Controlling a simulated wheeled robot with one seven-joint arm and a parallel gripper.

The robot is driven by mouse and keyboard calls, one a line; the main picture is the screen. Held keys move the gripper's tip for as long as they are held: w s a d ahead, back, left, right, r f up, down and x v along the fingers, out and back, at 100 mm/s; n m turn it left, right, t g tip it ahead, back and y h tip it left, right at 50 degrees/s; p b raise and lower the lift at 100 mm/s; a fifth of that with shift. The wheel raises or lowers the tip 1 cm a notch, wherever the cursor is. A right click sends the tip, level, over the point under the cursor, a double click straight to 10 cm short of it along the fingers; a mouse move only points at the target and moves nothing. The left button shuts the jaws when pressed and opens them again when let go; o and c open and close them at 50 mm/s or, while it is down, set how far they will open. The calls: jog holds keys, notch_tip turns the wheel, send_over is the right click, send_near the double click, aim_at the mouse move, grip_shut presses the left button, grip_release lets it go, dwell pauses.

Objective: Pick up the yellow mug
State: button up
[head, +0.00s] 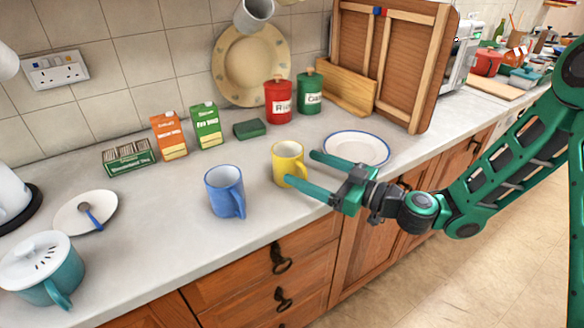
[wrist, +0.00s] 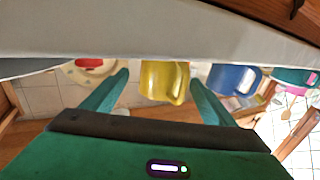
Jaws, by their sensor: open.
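The yellow mug (head: 284,163) stands upright on the grey counter, with its handle on the right side towards my gripper. My gripper (head: 302,168) is open and reaches in from the right, low over the counter. One finger is on the far side of the mug; the tip of the other overlaps its near lower side. In the wrist view, which looks upside down, the yellow mug (wrist: 160,82) shows between the two fingertips (wrist: 160,80). I cannot tell whether either finger touches it. Nothing is held.
A blue mug (head: 223,191) stands left of the yellow mug. A blue-rimmed white plate (head: 357,147) lies behind my gripper. Red (head: 278,102) and green (head: 310,94) canisters stand at the back.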

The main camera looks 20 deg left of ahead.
aim_at(290, 162)
jog(key=shift+x, duration=2.75)
jog(key=shift+s, duration=0.1)
jog(key=c, duration=1.4)
